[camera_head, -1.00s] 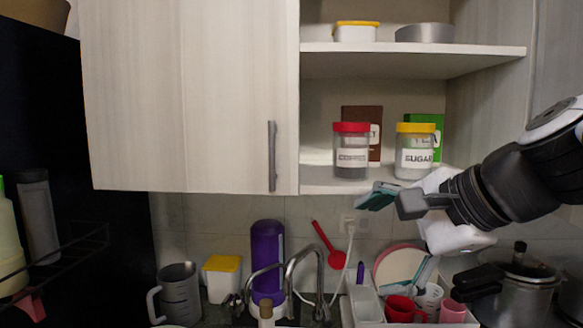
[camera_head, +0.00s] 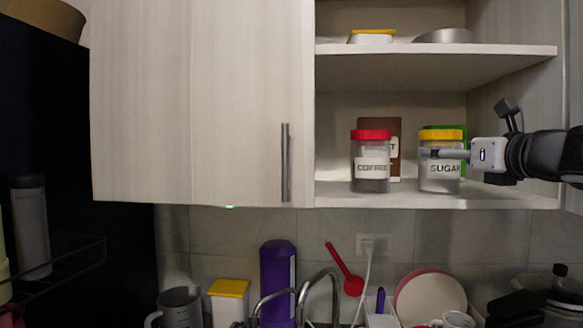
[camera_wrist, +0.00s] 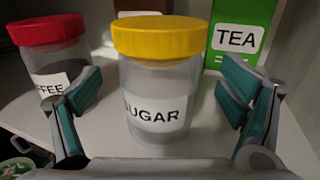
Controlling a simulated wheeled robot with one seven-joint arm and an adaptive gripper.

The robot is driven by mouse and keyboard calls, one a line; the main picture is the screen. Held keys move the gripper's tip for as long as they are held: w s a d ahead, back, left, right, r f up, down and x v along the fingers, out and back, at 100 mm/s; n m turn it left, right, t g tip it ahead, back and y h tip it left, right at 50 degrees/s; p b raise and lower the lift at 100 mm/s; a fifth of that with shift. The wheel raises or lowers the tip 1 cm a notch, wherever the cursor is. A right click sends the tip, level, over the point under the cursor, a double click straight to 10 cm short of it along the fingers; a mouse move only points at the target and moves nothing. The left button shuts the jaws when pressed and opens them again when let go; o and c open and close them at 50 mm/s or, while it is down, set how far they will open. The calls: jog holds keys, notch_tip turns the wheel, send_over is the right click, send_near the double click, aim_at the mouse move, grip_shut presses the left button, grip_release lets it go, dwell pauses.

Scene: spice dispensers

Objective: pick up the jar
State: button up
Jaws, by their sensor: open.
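Two jars stand on the lower shelf of the open cupboard. The sugar jar (camera_head: 440,178) is clear with a yellow lid and a white SUGAR label. The coffee jar (camera_head: 371,180) with a red lid stands to its left. In the wrist view the sugar jar (camera_wrist: 157,105) is upright, centred between the teal finger pads of my gripper (camera_wrist: 160,100), and the coffee jar (camera_wrist: 55,55) is behind the left finger. My gripper is open, with visible gaps on both sides of the sugar jar. In the head view a finger crosses in front of the sugar jar just below its lid.
A green TEA box (camera_wrist: 240,35) stands behind the sugar jar on the right. A brown box (camera_head: 393,132) stands behind the coffee jar. The upper shelf (camera_head: 430,52) is above, and a closed cupboard door (camera_head: 235,110) is to the left. A sink tap and dishes are below.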

jog(key=w, duration=0.3)
jog(key=shift+w+a, duration=0.1)
jog(key=shift+a, duration=0.05)
jog(key=c, duration=1.8)
jog(key=shift+r, duration=0.1)
jog(key=shift+c, duration=0.5)
